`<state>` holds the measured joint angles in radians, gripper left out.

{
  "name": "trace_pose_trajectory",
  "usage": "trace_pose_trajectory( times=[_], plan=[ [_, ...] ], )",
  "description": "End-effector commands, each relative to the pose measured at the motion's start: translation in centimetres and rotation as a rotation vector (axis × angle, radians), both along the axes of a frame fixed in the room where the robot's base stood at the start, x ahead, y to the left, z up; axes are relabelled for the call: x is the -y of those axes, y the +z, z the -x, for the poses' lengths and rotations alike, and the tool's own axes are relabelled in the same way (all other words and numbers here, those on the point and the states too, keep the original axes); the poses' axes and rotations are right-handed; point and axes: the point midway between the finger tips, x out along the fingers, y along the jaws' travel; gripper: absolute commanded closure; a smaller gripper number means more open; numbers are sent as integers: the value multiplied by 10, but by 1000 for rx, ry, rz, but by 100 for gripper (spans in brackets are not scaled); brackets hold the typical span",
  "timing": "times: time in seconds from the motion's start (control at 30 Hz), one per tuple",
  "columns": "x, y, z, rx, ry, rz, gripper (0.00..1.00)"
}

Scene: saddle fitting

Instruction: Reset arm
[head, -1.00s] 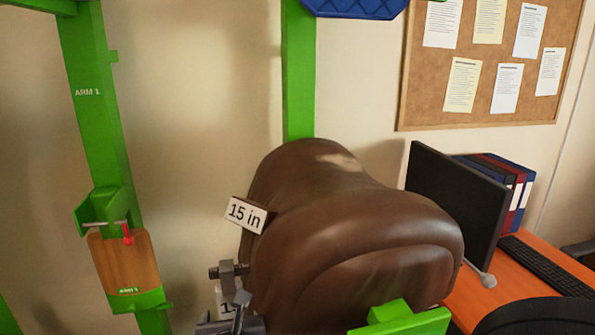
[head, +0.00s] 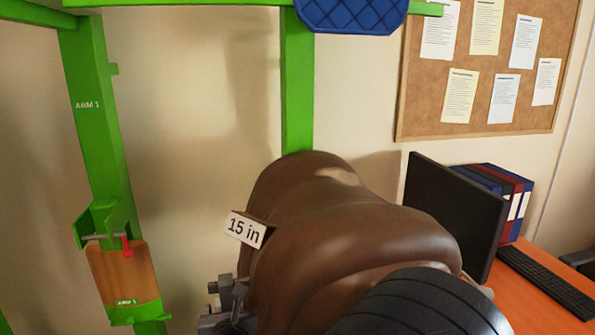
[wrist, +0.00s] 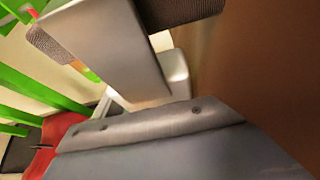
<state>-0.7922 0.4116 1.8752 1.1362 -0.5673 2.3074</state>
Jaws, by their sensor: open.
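The brown saddle (head: 345,215) sits low in the middle of the head view, with a white "15 in" tag (head: 245,229) at its left. A wooden paddle (head: 124,272) labelled ARM 1 hangs at a green bracket with a red pin (head: 127,246) on the left post. My gripper (wrist: 120,35) shows in the wrist view with its grey fingers apart. A plain brown surface fills the right of that view; I cannot tell what it is. No object shows clearly between the fingers.
Green posts (head: 298,85) stand behind the saddle and at left. A blue quilted pad (head: 352,12) hangs above. A black ribbed shape (head: 425,305) covers the saddle's lower right. A grey metal fixture (head: 228,300) sits left of the saddle. A desk with a monitor (head: 450,215) is at right.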

Motion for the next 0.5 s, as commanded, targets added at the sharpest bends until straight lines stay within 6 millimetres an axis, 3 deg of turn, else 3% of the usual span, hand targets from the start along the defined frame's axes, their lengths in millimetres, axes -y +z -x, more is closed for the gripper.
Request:
trace_pose_trajectory(
  times=[0.4,0.5],
  plan=[
    [0,-14,2,1,1,-2,25],
    [3,0,18,3,2,-4,25]
  ],
)
